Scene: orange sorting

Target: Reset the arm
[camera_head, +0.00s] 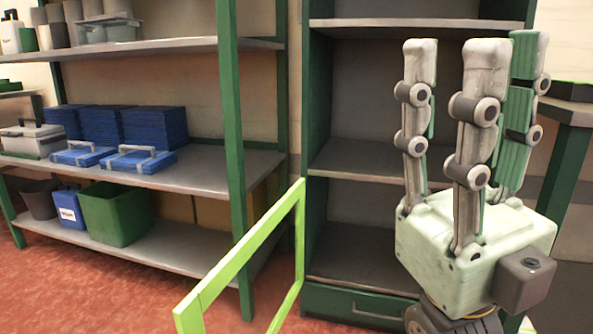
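My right gripper (468,85) stands upright at the right of the head view, close to the camera. Its several jointed fingers point straight up from a pale boxy palm, spread apart with clear space between them. Nothing is held between the fingers. My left gripper is not in the head view. No oranges show in this view.
A shelf unit (205,167) at the left holds blue stacks (152,127), blue cases (140,160) and a green bin (117,214). An empty shelf unit (345,160) stands behind my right gripper. A light green frame (245,252) rises in the lower middle. Red floor (90,285) shows at lower left.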

